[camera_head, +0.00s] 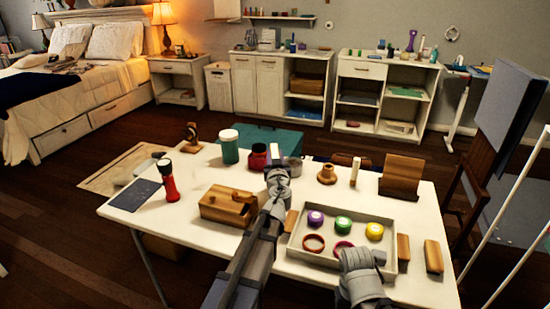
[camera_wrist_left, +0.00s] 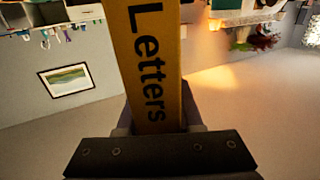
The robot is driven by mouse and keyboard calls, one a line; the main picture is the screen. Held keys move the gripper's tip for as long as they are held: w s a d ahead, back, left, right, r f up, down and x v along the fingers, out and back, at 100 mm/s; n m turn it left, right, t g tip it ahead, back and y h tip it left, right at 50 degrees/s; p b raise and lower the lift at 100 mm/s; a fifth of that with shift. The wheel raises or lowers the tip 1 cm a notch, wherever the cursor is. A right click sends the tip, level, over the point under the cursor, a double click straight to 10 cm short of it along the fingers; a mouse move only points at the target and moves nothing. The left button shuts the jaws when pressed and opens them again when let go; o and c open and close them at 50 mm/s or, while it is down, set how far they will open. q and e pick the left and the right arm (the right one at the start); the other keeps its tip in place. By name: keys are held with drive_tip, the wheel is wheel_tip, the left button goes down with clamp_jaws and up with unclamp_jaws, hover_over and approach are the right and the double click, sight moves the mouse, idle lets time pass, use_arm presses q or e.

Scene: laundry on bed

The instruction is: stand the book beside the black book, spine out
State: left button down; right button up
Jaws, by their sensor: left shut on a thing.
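A yellow-orange book (camera_wrist_left: 152,60) with "Letters" in black on its spine fills the middle of the left wrist view. My left gripper (camera_wrist_left: 155,135) is shut on its near end, with the spine facing the wrist camera. In the head view my left gripper (camera_head: 277,174) is over the far middle of the table, with a small pale strip just beyond its tip. My right gripper (camera_head: 362,268) is low over the tray's front edge; its fingers cannot be made out. A thin dark flat thing (camera_head: 135,195) lies at the table's left; I cannot tell whether it is the black book.
The white table (camera_head: 180,225) holds a wooden box (camera_head: 222,207), a red flashlight (camera_head: 168,182), a green jar (camera_head: 229,150), a dark red jar (camera_head: 259,157) and a wooden stand (camera_head: 401,176). A pale tray (camera_head: 303,222) holds coloured rolls and rings. Shelves stand by the far wall.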

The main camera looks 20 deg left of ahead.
use_arm(q)
drive_tip(key=c, duration=0.6)
unclamp_jaws()
drive_tip(key=shift+o, duration=0.2)
